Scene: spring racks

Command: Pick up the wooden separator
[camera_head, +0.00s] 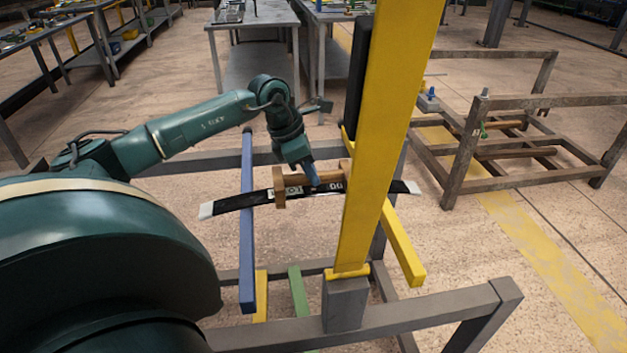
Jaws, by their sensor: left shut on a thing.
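The wooden separator (279,188) is a brown bar with an upright end block, lying along a long black leaf spring (236,203) with pale ends. My left gripper (312,180) reaches down onto the middle of the separator, its bluish fingers shut on it. The yellow post hides part of the separator's right end and of the spring. I cannot tell whether the separator touches the spring. My right gripper is out of view.
A yellow post (383,130) stands close in front, right of my left gripper. A blue bar (247,235) and the grey rack frame (410,312) surround the spring. A brown rack (463,150) stands to the right. Tables (253,22) are behind, with open floor between.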

